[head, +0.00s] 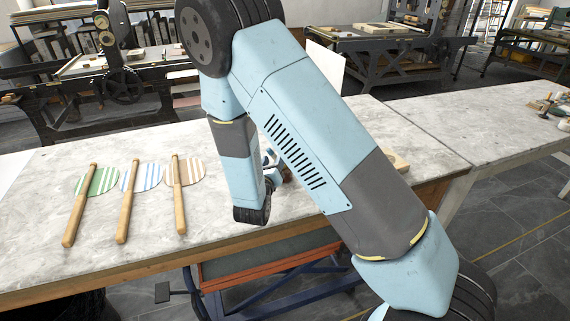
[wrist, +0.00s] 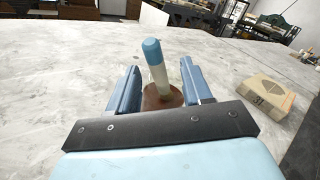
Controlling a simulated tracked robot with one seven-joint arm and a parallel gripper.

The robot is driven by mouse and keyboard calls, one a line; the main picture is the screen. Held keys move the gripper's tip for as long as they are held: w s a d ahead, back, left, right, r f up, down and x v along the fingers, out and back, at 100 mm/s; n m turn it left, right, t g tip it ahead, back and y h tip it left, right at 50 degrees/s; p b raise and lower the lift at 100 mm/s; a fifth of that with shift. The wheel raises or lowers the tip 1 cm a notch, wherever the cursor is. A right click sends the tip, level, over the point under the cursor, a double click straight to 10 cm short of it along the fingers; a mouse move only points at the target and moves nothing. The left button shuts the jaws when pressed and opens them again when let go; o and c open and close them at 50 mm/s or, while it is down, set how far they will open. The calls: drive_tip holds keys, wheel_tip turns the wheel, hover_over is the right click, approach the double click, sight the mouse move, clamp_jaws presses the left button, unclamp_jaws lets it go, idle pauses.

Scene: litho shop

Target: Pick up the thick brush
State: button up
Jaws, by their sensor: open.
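In the wrist view, my gripper (wrist: 160,66) is open, with one blue finger on each side of an upright, slightly tilted thing with a blue top, a cream middle and a round brown foot. This looks like the thick brush (wrist: 158,74), though its lower part is partly hidden by the gripper body. Gaps show between it and both fingers; I cannot tell how far down the fingers reach. In the head view, my arm hides most of the gripper and the brush.
A pale stone-topped table (head: 40,250) carries three striped round paddles with wooden handles, green (head: 80,205), blue (head: 127,203) and orange (head: 178,195), at left. A tan block (wrist: 268,96) lies right of the gripper. A second table (head: 455,120) adjoins at right. Presses stand behind.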

drive_tip(key=x, duration=0.5)
drive_tip(key=shift+w+a, duration=0.15)
drive_tip(key=shift+c, duration=0.3)
clamp_jaws()
